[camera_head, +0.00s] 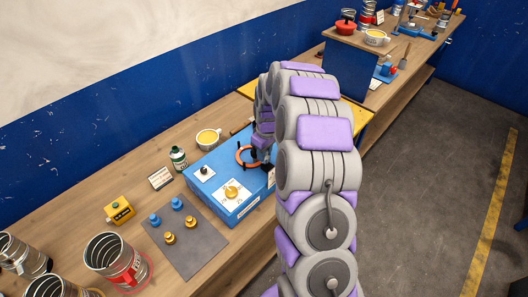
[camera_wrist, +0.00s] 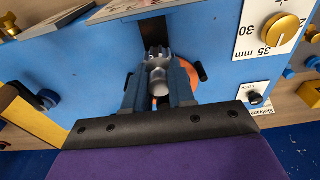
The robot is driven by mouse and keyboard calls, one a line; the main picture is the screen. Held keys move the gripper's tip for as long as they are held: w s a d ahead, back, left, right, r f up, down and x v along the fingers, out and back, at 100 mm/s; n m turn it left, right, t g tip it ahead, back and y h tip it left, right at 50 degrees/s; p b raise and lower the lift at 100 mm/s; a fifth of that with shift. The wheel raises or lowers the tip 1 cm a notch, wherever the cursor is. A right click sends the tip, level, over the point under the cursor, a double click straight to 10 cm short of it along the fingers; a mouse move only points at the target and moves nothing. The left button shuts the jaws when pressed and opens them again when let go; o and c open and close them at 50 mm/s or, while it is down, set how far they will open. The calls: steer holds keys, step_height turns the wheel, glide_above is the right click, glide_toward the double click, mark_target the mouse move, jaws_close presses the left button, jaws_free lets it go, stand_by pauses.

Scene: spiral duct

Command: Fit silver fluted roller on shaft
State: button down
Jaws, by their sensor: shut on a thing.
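My gripper (camera_wrist: 158,82) is shut on a silver fluted roller (camera_wrist: 157,58), whose toothed end shows between the two dark fingers in the wrist view. The roller is close against the blue face of a machine box (camera_wrist: 215,52). In the head view the blue box (camera_head: 234,205) stands on the bench, and my gripper (camera_head: 262,152) is at its far right part, beside an orange ring (camera_head: 245,156). The orange ring also shows behind the right finger in the wrist view (camera_wrist: 197,71). The shaft is not clearly visible; I cannot tell whether the roller is around it.
A gold knob (camera_head: 232,191) sits on a white dial plate on the box. A grey mat (camera_head: 205,245) holds blue and gold rollers. A yellow box (camera_head: 119,210), a green bottle (camera_head: 178,157), a yellow-filled cup (camera_head: 208,139) and duct coils (camera_head: 117,260) stand on the bench. Floor at right is clear.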

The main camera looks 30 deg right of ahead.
steer(key=shift+f, duration=0.65)
stand_by(1.4)
steer(key=c, duration=0.9)
jaws_free()
steer(key=shift+o, duration=0.6)
steer(key=shift+o, duration=1.2)
steer(key=shift+r+p, duration=0.8)
steer(key=shift+r, duration=3.2)
